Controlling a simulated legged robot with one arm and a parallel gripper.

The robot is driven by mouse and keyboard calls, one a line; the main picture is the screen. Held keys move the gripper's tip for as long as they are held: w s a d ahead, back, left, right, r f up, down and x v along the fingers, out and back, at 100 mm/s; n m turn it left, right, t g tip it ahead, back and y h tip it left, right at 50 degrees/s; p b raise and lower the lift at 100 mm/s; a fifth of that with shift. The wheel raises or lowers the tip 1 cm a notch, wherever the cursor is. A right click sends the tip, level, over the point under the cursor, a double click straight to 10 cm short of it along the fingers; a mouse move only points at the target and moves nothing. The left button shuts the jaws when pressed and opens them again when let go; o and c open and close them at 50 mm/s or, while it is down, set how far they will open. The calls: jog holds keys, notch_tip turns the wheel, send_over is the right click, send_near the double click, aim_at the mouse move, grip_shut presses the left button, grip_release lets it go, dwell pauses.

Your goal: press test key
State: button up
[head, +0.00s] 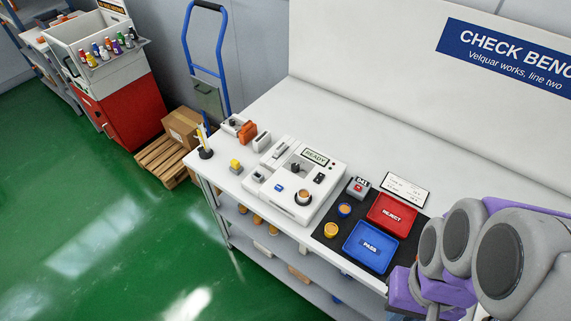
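A white tester (303,182) with a display reading READY stands on the check bench. A small blue key (278,188) is on the left part of its top, and I take it for the test key, though its label is too small to read. A round socket holding an orange-topped piece (304,197) is at its front right, and a dark knob or clamp is near its middle. My grey and purple arm is at the lower right, apart from the tester. I cannot make out my gripper's fingers.
A black mat (327,230) carries a red REJECT tray (395,216), a blue PASS tray (370,249) and small round pieces. A yellow-topped button box (235,166) and a pen cup (205,153) stand left of the tester. The bench (270,113) behind the tester is clear.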

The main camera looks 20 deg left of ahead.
grip_shut()
dwell(1.0)
